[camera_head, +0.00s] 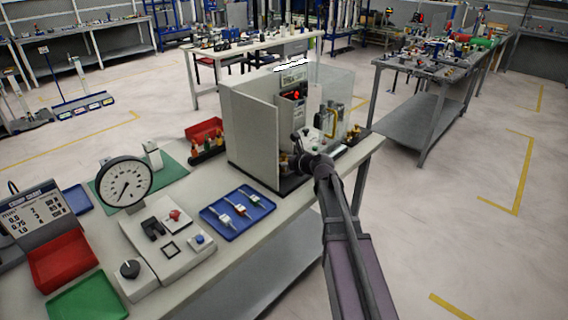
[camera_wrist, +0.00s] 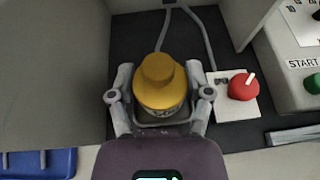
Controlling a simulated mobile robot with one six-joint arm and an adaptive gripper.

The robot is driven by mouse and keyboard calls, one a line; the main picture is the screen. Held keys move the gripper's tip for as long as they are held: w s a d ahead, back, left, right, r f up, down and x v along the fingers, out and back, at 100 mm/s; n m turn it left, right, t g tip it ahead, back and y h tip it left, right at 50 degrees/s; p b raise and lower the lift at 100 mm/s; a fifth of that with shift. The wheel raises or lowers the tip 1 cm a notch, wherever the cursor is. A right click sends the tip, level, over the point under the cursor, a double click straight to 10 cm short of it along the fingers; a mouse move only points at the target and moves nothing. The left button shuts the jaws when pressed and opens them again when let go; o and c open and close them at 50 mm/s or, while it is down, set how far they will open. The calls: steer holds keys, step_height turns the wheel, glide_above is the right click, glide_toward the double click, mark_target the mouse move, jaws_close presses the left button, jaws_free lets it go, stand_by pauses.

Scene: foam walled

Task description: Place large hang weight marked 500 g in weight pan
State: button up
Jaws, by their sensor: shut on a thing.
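In the wrist view, a brass-yellow weight (camera_wrist: 160,88) with a narrower top knob stands between the two fingers of my gripper (camera_wrist: 160,95). The fingers are shut on its sides. Small dark marks run round its lower side, too small to read. In the head view my gripper (camera_head: 304,152) is at the front opening of a grey-walled booth, and the weight in it cannot be made out clearly. I cannot pick out the weight pan with certainty in either view.
The booth's left wall (camera_head: 250,135) stands close beside my gripper. A red knob (camera_wrist: 243,86) on a white plate lies right of the weight, near a green button (camera_wrist: 313,83). A blue tray (camera_head: 238,212) and a dial gauge (camera_head: 124,184) are on the bench.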

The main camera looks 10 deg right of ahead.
steer(key=shift+f, duration=0.1)
steer(key=o, duration=1.3)
steer(key=shift+s+r, duration=0.1)
steer(key=shift+r, duration=0.15)
steer(key=p+v, duration=0.4)
steer(key=v, duration=0.7)
steer(key=shift+s+d+r+p, duration=0.15)
steer(key=shift+s+d+p, duration=0.05)
steer(key=shift+s+p, duration=0.1)
